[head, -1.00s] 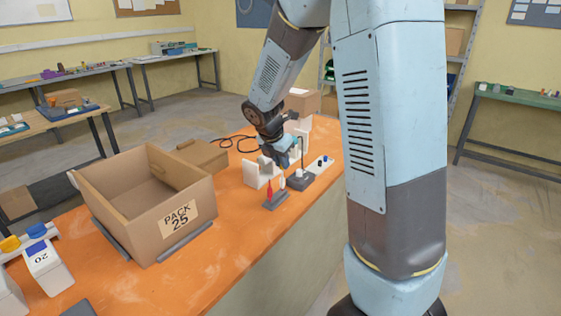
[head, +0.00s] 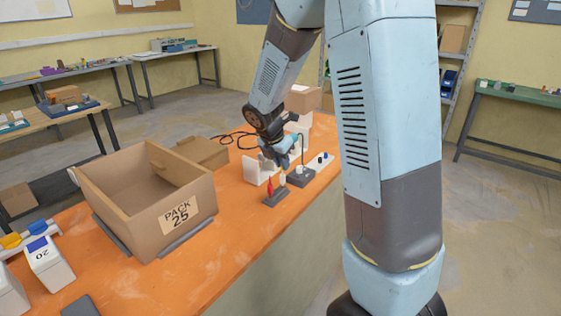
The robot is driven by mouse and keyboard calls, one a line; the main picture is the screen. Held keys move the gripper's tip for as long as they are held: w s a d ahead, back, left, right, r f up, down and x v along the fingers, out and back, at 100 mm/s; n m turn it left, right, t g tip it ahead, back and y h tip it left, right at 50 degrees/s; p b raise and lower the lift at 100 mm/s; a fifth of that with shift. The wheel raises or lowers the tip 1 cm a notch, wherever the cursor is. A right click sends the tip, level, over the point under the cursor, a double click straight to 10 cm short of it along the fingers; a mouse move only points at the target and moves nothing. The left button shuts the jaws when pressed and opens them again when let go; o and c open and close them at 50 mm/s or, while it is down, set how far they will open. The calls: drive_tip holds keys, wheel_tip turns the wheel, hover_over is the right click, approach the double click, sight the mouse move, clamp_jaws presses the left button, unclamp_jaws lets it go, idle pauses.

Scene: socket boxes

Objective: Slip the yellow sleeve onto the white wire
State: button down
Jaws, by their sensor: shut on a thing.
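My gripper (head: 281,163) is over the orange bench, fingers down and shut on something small. I take it to be the yellow sleeve, but it is too small and hidden to make out. Just below the fingertips a pale upright piece, seemingly the white wire (head: 282,181), stands at the small dark grey block (head: 275,198). A red pointed wire (head: 270,188) stands beside it on its left. I cannot tell whether the sleeve touches the white wire.
A grey block with a thin dark post (head: 301,178) stands just right of the wires. A white bracket (head: 252,172) is behind left. A large open carton (head: 178,217) marked PACK 25 fills the bench's left.

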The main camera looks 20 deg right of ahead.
drive_tip(key=shift+f, duration=0.5)
idle(0.3)
drive_tip(key=c, duration=0.6)
unclamp_jaws()
drive_tip(key=shift+c, duration=0.2)
drive_tip(key=shift+w+r, duration=0.1)
wheel_tip(320, 180, up, 7)
drive_tip(key=shift+r, duration=0.2)
idle(0.5)
